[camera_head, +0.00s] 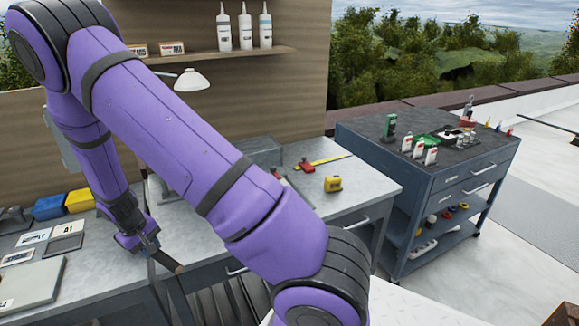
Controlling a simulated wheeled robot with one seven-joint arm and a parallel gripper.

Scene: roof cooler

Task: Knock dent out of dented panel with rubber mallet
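My gripper (152,250) is at the front edge of the left workbench, below the purple arm. A short brown, stick-like piece (166,261) shows at its fingertips. I cannot tell whether it is a mallet handle or whether the fingers are closed on it. No mallet head can be made out. A flat pale grey panel (30,284) lies on the bench at the lower left. No dent can be made out on it, and I cannot tell whether it is the dented panel. My arm hides much of the bench middle.
A yellow tape measure (333,184), a red-handled tool (305,165) and a yellow rule (330,159) lie on the bench (372,188). Blue and yellow bins (80,200) stand at the back left. A tool cart (435,190) stands to the right, with a gap before it.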

